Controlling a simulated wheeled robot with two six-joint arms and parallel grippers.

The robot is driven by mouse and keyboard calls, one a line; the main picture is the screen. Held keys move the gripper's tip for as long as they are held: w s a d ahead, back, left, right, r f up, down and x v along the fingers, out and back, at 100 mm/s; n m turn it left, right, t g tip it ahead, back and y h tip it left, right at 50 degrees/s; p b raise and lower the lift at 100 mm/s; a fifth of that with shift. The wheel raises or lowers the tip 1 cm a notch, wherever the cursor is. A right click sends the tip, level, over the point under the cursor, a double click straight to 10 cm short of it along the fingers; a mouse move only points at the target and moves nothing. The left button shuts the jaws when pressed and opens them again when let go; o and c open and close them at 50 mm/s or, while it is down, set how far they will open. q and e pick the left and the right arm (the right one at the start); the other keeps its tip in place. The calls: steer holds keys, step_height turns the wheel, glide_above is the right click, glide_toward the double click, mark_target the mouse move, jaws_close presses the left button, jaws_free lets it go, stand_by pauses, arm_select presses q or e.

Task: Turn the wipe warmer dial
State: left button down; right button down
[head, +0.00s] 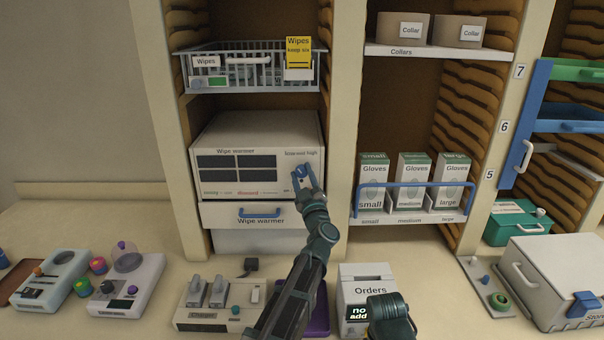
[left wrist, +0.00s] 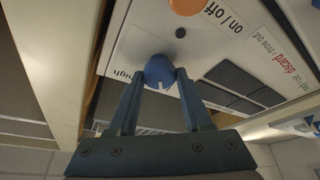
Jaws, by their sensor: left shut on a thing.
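The wipe warmer (head: 262,136) is a white box with dark windows on its front, standing in the shelf bay in the head view. Its blue dial (head: 301,171) is at the right of the front face. My left gripper (head: 306,180) reaches up to the dial and is shut on it. In the left wrist view the blue dial (left wrist: 160,70) sits between the two fingers of my left gripper (left wrist: 161,80), with a white mark on its side. "High" and "on / off" labels show beside it. My right gripper (head: 388,312) is at the bottom of the head view; its fingers cannot be made out.
A blue-handled drawer (head: 228,217) is below the warmer. A wire basket of wipes (head: 205,84) hangs above. Glove boxes (head: 411,180) stand right of the bay post. A charger (head: 205,315) and an Orders box (head: 360,275) stand on the counter.

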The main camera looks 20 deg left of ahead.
arm_select(q)
steer(key=shift+r+n+g+p, duration=0.1)
steer(key=shift+n+g+p, duration=0.25)
steer(key=shift+n, duration=0.75)
steer(key=shift+n+g+y, duration=0.25)
steer(key=shift+n+y, duration=0.05)
steer(key=shift+c, duration=1.8)
jaws_free()
steer(key=b+v, duration=0.3)
steer(key=v, duration=1.1)
steer(key=shift+b, duration=0.35)
steer(key=shift+w+a, duration=0.1)
